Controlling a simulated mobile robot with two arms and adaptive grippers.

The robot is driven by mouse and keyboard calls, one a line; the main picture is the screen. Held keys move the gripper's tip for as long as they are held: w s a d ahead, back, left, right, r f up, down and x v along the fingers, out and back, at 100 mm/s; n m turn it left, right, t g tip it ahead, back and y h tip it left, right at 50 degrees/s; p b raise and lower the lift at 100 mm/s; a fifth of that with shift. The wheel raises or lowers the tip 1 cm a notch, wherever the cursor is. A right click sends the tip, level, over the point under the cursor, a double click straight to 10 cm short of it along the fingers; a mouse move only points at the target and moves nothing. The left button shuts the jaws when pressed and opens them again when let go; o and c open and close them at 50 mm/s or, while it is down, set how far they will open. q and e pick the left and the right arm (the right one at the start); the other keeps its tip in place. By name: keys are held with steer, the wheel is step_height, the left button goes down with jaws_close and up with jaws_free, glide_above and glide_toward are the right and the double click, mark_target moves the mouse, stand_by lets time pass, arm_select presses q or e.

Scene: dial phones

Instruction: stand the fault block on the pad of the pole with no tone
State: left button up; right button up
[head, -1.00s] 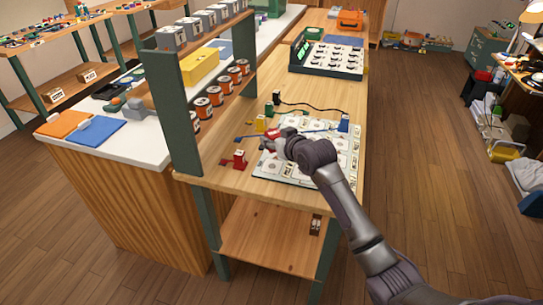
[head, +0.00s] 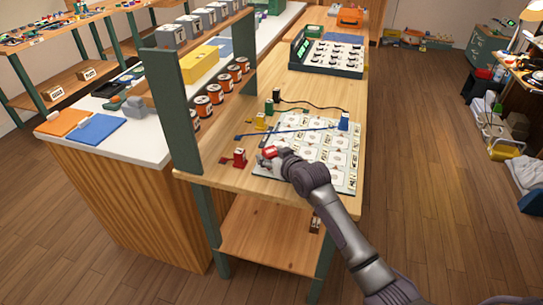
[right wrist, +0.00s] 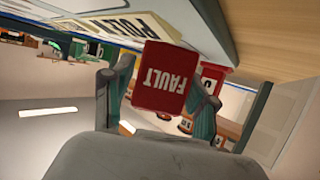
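My right gripper (head: 266,156) is shut on the red fault block (right wrist: 162,78), whose white FAULT lettering shows between the two fingers in the right wrist view. In the head view the block (head: 269,152) is small and partly covered by the gripper. It is over the near left part of the white board (head: 347,184); I cannot tell whether it touches. The board carries several printed squares. A label with partly readable lettering, seemingly POLE (right wrist: 95,22), shows beside the block in the wrist view. I cannot read which pole has no tone. My left gripper is not in view.
A red piece (head: 240,157) stands just left of the gripper. Yellow (head: 260,121), green (head: 269,107) and black (head: 276,95) pieces stand behind, with a blue one (head: 343,121) at the right. Blue and black cords cross nearby. A shelf post (head: 178,115) rises at left.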

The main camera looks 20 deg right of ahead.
steer(key=shift+o, duration=0.3)
steer(key=shift+r, duration=0.1)
steer(key=shift+s, duration=0.15)
steer(key=v, duration=1.1)
steer(key=shift+s+d+r+p, duration=0.1)
steer(key=shift+s+r+p, duration=0.1)
steer(key=shift+s+p, duration=0.15)
steer(key=shift+f, duration=0.1)
